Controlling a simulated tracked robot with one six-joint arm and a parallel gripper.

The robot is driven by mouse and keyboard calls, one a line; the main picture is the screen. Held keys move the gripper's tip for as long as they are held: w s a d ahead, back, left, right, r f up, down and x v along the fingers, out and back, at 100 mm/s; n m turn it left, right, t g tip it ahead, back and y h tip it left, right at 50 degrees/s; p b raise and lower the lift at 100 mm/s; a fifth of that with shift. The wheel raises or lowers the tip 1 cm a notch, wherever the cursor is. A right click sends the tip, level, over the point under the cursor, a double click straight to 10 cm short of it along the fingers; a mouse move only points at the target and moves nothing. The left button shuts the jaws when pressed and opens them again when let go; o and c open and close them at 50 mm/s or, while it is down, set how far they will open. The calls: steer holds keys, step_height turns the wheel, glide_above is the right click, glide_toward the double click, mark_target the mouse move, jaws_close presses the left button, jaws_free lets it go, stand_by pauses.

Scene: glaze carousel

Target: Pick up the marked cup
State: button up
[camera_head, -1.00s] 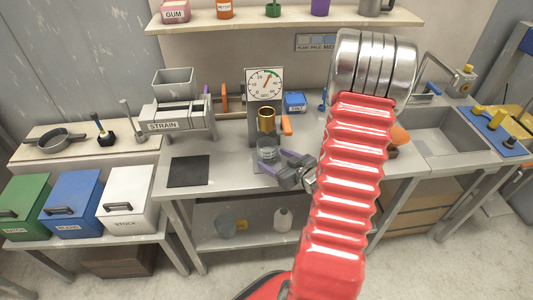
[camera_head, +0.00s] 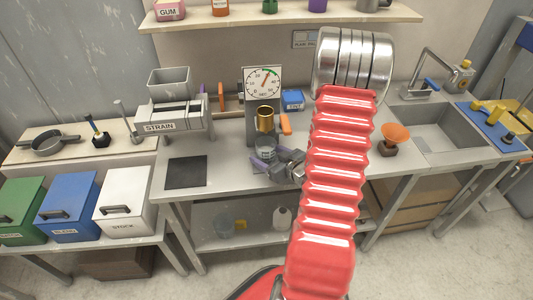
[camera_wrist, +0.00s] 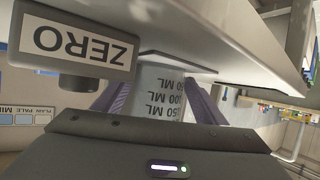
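The marked cup (camera_head: 265,146) is a clear cup standing upright on the bench at the foot of the dial stand. In the wrist view the cup (camera_wrist: 165,88) shows its ML markings, upside down in the picture. My gripper (camera_head: 273,156) is low at the bench, with one purple finger on each side of the cup. In the wrist view the fingers flank the cup and look open; I cannot tell whether either touches it.
The dial stand (camera_head: 262,82) rises behind the cup, with a brass vessel (camera_head: 265,118) above it. A ZERO label (camera_wrist: 80,45) is close to my gripper. An orange funnel (camera_head: 396,132) stands to the right. The bench's left part holds a dark mat (camera_head: 186,171).

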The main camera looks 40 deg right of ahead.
steer(key=c, duration=1.2)
steer(key=shift+r, duration=0.25)
